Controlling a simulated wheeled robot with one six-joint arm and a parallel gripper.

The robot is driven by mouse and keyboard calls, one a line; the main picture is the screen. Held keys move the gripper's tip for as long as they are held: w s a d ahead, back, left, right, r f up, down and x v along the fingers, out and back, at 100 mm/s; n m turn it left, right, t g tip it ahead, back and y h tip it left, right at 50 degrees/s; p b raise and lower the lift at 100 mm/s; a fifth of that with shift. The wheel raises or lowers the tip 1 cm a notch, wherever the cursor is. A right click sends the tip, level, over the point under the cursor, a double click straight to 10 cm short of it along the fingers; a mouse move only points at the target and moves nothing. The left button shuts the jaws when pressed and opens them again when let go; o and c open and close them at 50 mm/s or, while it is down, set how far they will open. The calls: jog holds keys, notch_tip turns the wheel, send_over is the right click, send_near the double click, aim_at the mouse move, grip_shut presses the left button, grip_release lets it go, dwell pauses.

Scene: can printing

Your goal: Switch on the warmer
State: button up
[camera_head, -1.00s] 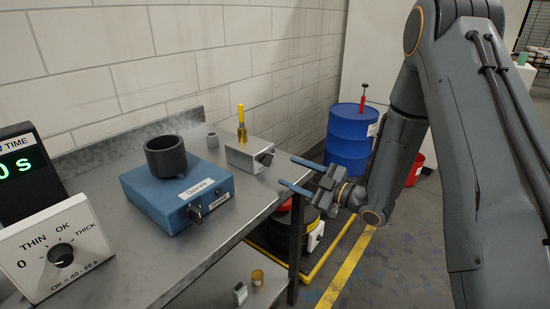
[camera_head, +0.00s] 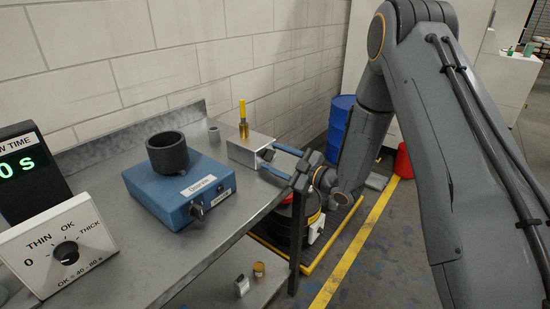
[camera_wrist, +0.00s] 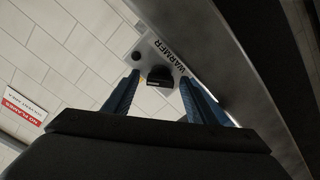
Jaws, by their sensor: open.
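The warmer (camera_head: 247,152) is a small light metal box on the bench, with a yellow-and-brass piece standing on top. Its black knob (camera_head: 267,154) is on the face toward my gripper. In the wrist view the warmer (camera_wrist: 149,46) carries the label "WARMER", and the black knob (camera_wrist: 160,77) shows between my fingertips. My gripper (camera_head: 271,158) has two blue fingers, open, one on each side of the knob. In the wrist view the fingers (camera_wrist: 160,82) are apart. I cannot tell whether they touch the knob.
A blue box (camera_head: 176,192) with a black cup (camera_head: 167,153) and its own knob stands left of the warmer. A dial box (camera_head: 60,250) is at far left. A blue drum (camera_head: 340,125) is on the floor beyond the bench.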

jog(key=shift+c, duration=0.3)
jog(key=c, duration=1)
jog(key=shift+m, duration=0.3)
jog(key=m, duration=0.2)
jog(key=shift+m+b, duration=0.3)
jog(key=shift+m, duration=2)
jog(key=o, duration=1.1)
jog(key=shift+c, duration=0.2)
